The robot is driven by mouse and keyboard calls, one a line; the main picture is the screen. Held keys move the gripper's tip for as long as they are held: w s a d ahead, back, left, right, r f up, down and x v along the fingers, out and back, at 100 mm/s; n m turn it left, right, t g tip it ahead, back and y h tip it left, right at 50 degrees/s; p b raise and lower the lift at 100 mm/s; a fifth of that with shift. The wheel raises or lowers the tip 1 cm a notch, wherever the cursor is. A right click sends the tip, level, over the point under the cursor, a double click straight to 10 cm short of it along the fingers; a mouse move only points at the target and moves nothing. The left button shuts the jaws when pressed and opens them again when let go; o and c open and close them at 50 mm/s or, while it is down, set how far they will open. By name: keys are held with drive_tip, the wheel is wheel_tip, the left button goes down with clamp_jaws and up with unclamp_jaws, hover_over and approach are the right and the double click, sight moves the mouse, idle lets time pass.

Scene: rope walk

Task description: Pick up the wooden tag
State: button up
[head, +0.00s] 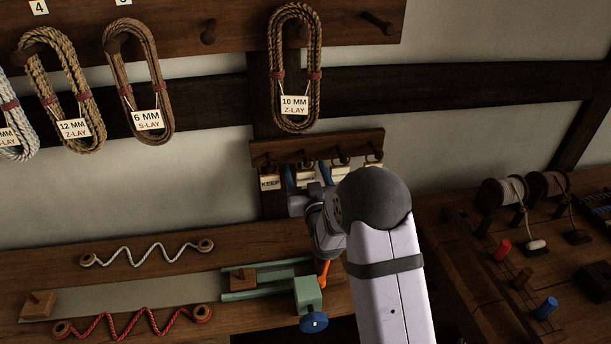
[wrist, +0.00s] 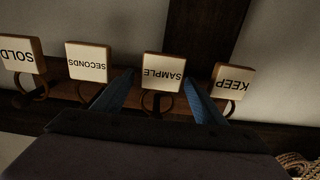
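Several wooden tags with white faces hang in a row from a small wall rack. They read KEEP (wrist: 234,81), SAMPLE (wrist: 164,68), SECONDS (wrist: 87,62) and SOLD (wrist: 22,54), upside down in the wrist view. In the head view KEEP (head: 270,183) is leftmost and my arm partly covers the others. My gripper (wrist: 158,88) is open, with one blue finger on each side of the SAMPLE tag. Gaps show between the fingers and the tag in the wrist view. In the head view my gripper (head: 306,184) is at the rack.
The dark rack board (head: 318,147) is just above the tags. Neighbouring tags hang close beside the fingers. A coiled 10 MM rope (head: 273,70) hangs above. A green vise (head: 307,294) stands on the bench below, and spools (head: 503,192) are at the right.

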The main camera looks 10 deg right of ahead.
drive_tip(key=c, duration=1)
drive_tip(key=shift+c, duration=0.2)
drive_tip(key=shift+r, duration=0.15)
drive_tip(key=shift+r+p, duration=0.45)
drive_tip(key=shift+r, duration=0.35)
drive_tip(key=s+p, duration=0.1)
drive_tip(key=s, duration=1.1)
drive_tip(key=shift+s+p, duration=0.15)
drive_tip(key=shift+p, duration=0.25)
drive_tip(key=shift+s+f+p, duration=0.15)
drive_tip(key=shift+s+p, duration=1.3)
drive_tip(key=shift+p, duration=0.45)
drive_tip(key=shift+s+f+p, duration=0.15)
drive_tip(key=shift+s+p, duration=1.25)
drive_tip(key=shift+p, duration=0.45)
